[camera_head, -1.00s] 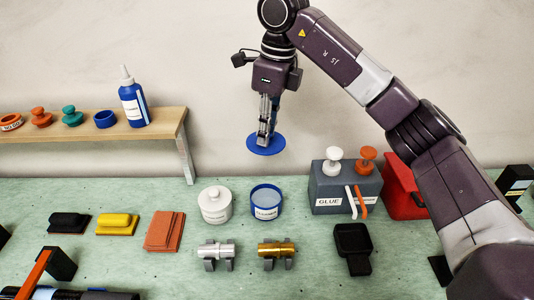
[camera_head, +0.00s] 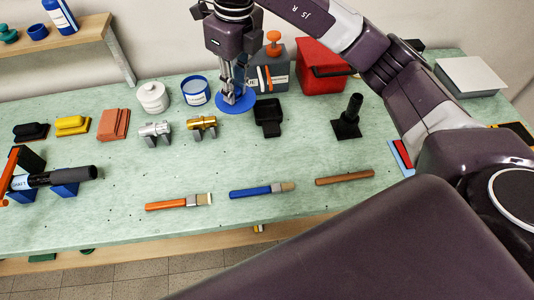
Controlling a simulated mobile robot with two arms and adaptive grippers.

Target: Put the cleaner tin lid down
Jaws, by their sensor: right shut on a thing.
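The cleaner tin lid (camera_head: 248,106) is a flat blue disc. My right gripper (camera_head: 231,99) points down and is shut on it. The lid is level and low over the bench, just right of the open tin; I cannot tell whether it touches the bench top. The cleaner tin (camera_head: 196,98) is blue with a white label and stands uncovered, with pale contents showing. My left gripper is out of view.
Silver (camera_head: 155,131) and gold (camera_head: 202,124) cylinders on stands are in front. Brushes lie nearer the front edge.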

